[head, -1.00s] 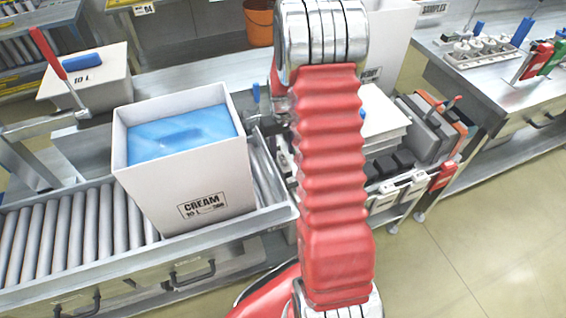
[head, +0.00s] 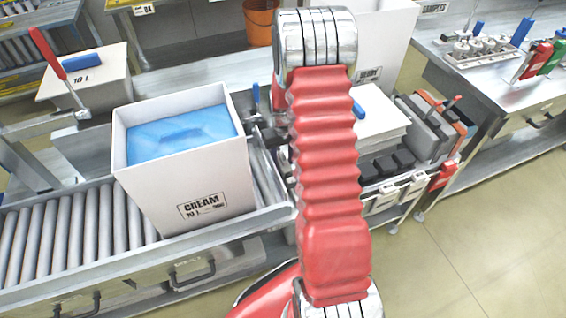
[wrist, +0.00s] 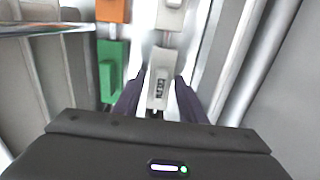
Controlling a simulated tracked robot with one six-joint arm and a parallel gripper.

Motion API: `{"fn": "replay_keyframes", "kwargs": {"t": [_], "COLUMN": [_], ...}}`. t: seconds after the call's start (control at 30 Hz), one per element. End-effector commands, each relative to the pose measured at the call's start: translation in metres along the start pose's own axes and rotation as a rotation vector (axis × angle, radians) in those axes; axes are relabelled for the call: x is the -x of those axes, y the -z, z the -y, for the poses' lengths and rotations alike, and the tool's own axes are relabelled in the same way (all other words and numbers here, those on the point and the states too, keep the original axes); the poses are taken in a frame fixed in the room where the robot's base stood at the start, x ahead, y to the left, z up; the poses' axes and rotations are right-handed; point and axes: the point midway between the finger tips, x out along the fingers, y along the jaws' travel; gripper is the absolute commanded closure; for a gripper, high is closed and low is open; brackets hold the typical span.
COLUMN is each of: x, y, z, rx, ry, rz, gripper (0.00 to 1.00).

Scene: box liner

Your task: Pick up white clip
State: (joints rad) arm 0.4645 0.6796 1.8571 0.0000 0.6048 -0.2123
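A white clip (wrist: 159,84) with a dark marking lies between the two dark fingers of my gripper (wrist: 160,77) in the wrist view. The fingers are apart, one on each side of the clip, with small gaps that look clear. I cannot tell how deep the clip sits between them. A second white clip (wrist: 170,14) is just beyond it. In the head view, my red arm hides the gripper. White clips (head: 417,182) show on the front of the rack right of the arm, but I cannot match them to the one at my fingers.
A green clip (wrist: 111,72) and an orange clip (wrist: 113,10) sit left of the white ones. A white box with a blue liner (head: 185,190) stands on the roller conveyor (head: 75,230). A red clip (head: 443,176) hangs at the rack's right end.

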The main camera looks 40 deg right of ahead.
Motion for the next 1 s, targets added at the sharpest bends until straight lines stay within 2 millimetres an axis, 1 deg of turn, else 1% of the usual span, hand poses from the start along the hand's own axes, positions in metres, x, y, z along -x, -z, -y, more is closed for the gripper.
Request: {"fn": "replay_keyframes", "kwargs": {"t": [0.07,0.4,0.5,0.77,0.87,1.0], "x": [0.000,0.000,0.000,0.002,0.007,0.021], "y": [0.000,0.000,0.000,0.000,0.001,0.001], "z": [0.000,0.000,0.000,0.000,0.000,-0.001], "rx": [0.000,0.000,0.000,0.000,0.000,-0.002], "ry": [0.000,0.000,0.000,0.000,0.000,-0.001], "rz": [0.000,0.000,0.000,-0.001,-0.002,-0.003], "gripper": [0.64,0.88,0.94,0.94,0.94,0.94]}}
